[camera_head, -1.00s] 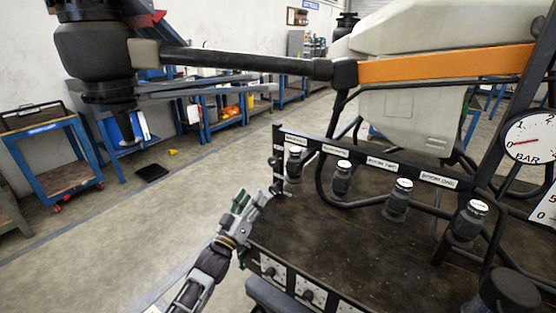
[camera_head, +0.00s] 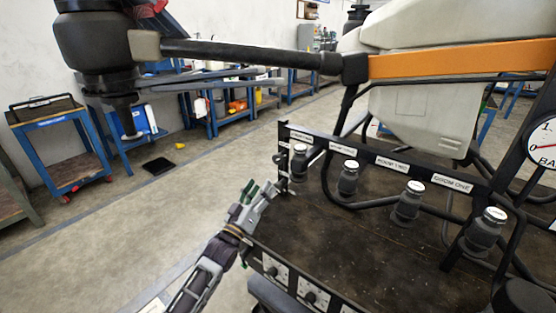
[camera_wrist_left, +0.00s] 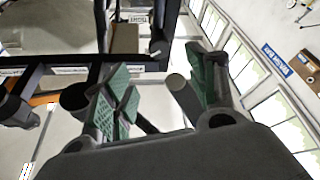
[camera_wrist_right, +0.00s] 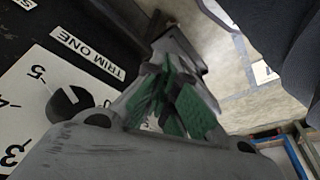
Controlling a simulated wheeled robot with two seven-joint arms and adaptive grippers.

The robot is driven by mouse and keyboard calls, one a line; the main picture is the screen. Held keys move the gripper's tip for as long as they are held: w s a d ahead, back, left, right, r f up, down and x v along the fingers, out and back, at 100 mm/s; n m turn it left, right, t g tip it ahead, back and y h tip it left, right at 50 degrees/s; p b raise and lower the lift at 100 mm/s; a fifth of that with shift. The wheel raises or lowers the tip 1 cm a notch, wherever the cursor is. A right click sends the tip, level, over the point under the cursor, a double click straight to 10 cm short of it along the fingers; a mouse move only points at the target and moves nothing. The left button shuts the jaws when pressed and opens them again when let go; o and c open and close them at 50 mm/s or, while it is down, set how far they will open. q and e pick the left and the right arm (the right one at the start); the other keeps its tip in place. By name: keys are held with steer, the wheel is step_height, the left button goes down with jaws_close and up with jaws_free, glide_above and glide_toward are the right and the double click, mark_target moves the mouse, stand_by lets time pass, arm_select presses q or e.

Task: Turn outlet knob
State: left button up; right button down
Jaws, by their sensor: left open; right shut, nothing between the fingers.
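Several dark outlet valves with white round caps stand in a row along the labelled rail on the dark bench. The far-left valve (camera_head: 299,161) is the closest to my left gripper (camera_head: 262,191). The others are a second valve (camera_head: 348,179), a third (camera_head: 409,202) and a fourth (camera_head: 485,230). My left gripper is open and empty, just left of the rail's left end, apart from the valves. In the left wrist view its green-padded fingers (camera_wrist_left: 160,80) are spread. My right gripper (camera_wrist_right: 172,98) is shut and empty beside a black dial knob (camera_wrist_right: 70,103) labelled TRIM ONE.
The labelled rail (camera_head: 375,157) and black hoses run behind the valves. A front panel with small knobs (camera_head: 309,296) lines the bench edge. The drone's arm (camera_head: 250,54) and white tank (camera_head: 425,112) hang above. A pressure gauge (camera_head: 543,144) stands at right.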

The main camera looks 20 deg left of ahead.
mark_target(277, 161)
arm_select(q)
steer(key=shift+b+x, duration=0.8)
steer(key=shift+x, duration=3.4)
steer(key=shift+b+x, duration=0.3)
steer(key=shift+x, duration=1.8)
steer(key=shift+w+d+r, duration=0.1)
steer(key=shift+w, duration=0.2)
arm_select(e)
steer(key=shift+t+y, duration=0.4)
steer(key=f, duration=0.1)
steer(key=a+f, duration=0.1)
steer(key=f, duration=0.2)
steer(key=shift+w+a, duration=0.35)
arm_select(q)
steer(key=shift+c, duration=0.3)
steer(key=c, duration=1)
